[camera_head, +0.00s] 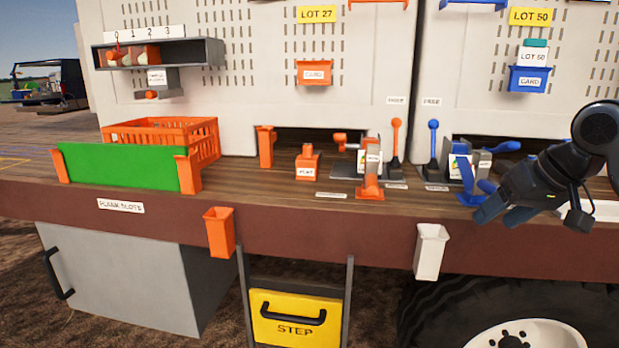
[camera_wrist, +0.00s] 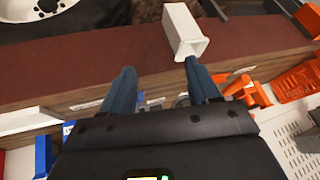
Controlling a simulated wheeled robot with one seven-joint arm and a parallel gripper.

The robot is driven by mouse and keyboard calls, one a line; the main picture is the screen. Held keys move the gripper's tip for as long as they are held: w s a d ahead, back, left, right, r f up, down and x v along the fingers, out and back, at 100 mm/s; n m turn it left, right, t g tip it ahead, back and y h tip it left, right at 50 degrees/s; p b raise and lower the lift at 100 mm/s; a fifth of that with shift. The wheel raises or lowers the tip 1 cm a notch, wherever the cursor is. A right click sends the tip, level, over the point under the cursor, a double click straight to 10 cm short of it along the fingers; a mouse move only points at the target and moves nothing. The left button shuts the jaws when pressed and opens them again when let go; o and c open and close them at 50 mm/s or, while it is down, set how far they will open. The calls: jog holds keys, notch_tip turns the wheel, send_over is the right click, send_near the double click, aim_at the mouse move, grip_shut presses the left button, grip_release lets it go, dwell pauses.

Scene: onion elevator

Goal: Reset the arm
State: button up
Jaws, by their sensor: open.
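My gripper (camera_head: 486,207) is at the right of the head view, over the front edge of the wooden bench (camera_head: 270,190). Its two blue fingers are apart with nothing between them; in the wrist view my gripper (camera_wrist: 158,80) points at the bench's brown front side. My dark arm comes in from the right edge of the head view. Behind the fingers, a blue-handled device (camera_head: 465,170) is partly hidden by my gripper. A white holder (camera_head: 431,252) hangs on the bench front, left of and below my gripper; the white holder (camera_wrist: 184,30) also shows beyond the fingers in the wrist view.
An orange crate (camera_head: 208,140) and a green panel (camera_head: 120,167) stand at the left. Orange devices (camera_head: 370,180) and upright levers (camera_head: 395,140) stand mid-bench. An orange holder (camera_head: 219,232) hangs in front. A yellow step (camera_head: 297,318) is below. The space before the bench is open.

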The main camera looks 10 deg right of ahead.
jog(key=a+f+m+t+y, duration=0.15)
jog(key=a+f, duration=0.25)
jog(key=a, duration=0.4)
jog(key=a+f+n+t+y, duration=0.1)
jog(key=a+f+t+y, duration=0.15)
jog(key=a+f, duration=0.4)
jog(key=s+a+f+m+t+h, duration=0.2)
jog(key=s+a+f+m+t, duration=0.2)
jog(key=s+a+f, duration=0.4)
jog(key=s+f+h, duration=0.2)
jog(key=s, duration=0.9)
jog(key=s+f+h, duration=0.2)
jog(key=s, duration=1)
jog(key=s+d+r+n, duration=0.2)
jog(key=s+r, duration=0.1)
jog(key=s, duration=0.5)
jog(key=s+d+r+n, duration=0.2)
jog(key=s+r+n, duration=0.1)
jog(key=s, duration=0.5)
jog(key=shift+s+d+r+t, duration=0.25)
jog(key=shift+d+r+t, duration=0.1)
jog(key=shift+r+t, duration=0.05)
